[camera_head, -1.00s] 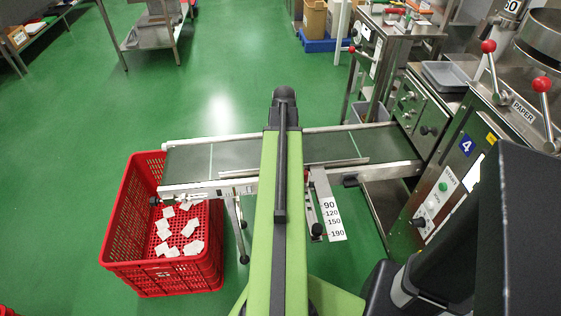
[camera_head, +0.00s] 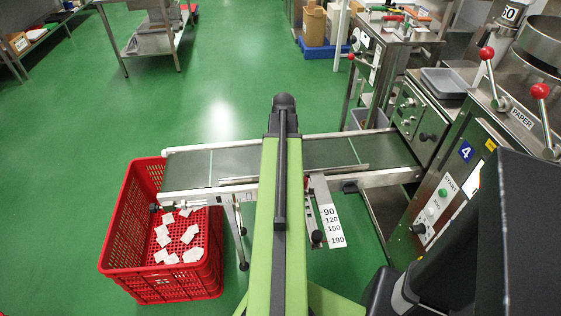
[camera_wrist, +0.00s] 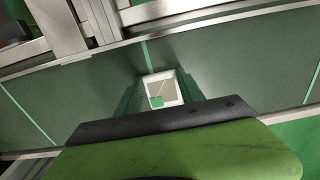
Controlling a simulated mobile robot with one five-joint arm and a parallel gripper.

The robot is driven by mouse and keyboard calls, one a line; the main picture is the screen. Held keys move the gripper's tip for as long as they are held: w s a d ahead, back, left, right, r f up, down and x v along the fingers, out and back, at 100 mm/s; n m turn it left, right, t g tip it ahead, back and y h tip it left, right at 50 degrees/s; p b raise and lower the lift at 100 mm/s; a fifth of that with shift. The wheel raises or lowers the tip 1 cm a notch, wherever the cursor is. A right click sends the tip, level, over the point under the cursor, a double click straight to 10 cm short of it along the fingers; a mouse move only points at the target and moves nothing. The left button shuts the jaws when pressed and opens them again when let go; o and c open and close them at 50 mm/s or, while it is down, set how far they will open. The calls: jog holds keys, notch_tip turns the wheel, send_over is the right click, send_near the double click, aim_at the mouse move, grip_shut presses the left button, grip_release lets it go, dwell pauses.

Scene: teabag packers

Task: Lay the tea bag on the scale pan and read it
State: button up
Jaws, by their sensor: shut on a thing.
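A small white, square tea bag (camera_wrist: 172,78) with a green tag (camera_wrist: 157,102) shows in the wrist view. My gripper (camera_wrist: 162,92) is shut on it, with a dark green finger on either side. Behind the bag lies the dark belt; I cannot tell how far above the belt the bag is. In the head view my arm covers the middle of the belt, and the gripper and held bag are hidden. I cannot make out a scale pan for certain.
The conveyor belt (camera_head: 187,170) crosses below the arm. A red crate (camera_head: 128,230) with several white tea bags stands at its left end. A machine with levers (camera_head: 468,165) stands at right, and a grey tray (camera_head: 446,82) sits behind it. Green floor is open at far left.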

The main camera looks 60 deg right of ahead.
jog(key=shift+r+p, duration=0.55)
notch_tip(320, 180, up, 4)
jog(key=p, duration=0.4)
jog(key=s+r+p, duration=0.2)
jog(key=s, duration=0.2)
jog(key=s+r+p, duration=0.2)
jog(key=s, duration=0.1)
jog(key=s+r+p, duration=0.2)
jog(key=s, duration=0.2)
jog(key=shift+s+r, duration=0.1)
jog(key=shift+s, duration=0.25)
